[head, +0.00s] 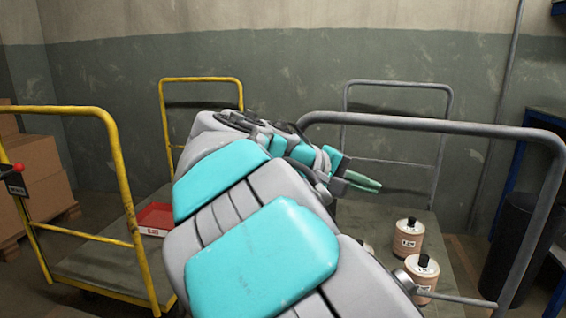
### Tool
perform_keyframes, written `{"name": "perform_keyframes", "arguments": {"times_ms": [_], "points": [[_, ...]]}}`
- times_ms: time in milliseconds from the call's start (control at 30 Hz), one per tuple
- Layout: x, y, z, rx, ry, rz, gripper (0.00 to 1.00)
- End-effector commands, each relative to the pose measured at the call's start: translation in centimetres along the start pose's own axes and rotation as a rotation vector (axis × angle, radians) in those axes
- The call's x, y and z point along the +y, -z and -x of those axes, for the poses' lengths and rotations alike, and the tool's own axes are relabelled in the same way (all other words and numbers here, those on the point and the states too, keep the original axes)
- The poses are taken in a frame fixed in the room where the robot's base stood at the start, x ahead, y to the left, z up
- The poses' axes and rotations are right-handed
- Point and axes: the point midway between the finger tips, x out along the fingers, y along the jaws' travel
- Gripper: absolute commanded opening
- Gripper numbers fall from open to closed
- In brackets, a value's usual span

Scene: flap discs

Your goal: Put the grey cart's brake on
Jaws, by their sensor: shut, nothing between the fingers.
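The grey cart (440,123) stands at the right, with a tall tube handle at its near end and another at its far end. Its flat deck shows between them, partly covered by my arm. I cannot make out a brake lever on the grey cart; my arm hides part of its near side. My gripper (366,183) is shut and empty, held above the far part of the grey cart's deck and pointing right.
Labelled tan cylinders (408,240) stand on the grey deck. Cardboard boxes (42,175) and a dark bin (505,240) flank the carts.

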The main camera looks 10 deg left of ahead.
Motion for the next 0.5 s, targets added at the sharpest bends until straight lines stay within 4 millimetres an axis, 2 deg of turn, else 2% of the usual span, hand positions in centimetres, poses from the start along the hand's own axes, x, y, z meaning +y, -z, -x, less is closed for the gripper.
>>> {"name": "perform_keyframes", "arguments": {"times_ms": [33, 200, 300, 400, 500], "points": [[-0.8, 2.3, 2.2, 0.051, -0.040, 0.012, 0.00], [-2.9, 8.2, 10.4, 0.218, -0.166, 0.032, 0.00], [-4.4, 10.5, 15.2, 0.311, -0.217, 0.033, 0.00], [-5.9, 11.8, 19.0, 0.383, -0.252, 0.032, 0.00], [-6.8, 12.4, 21.6, 0.429, -0.272, 0.028, 0.00]]}}
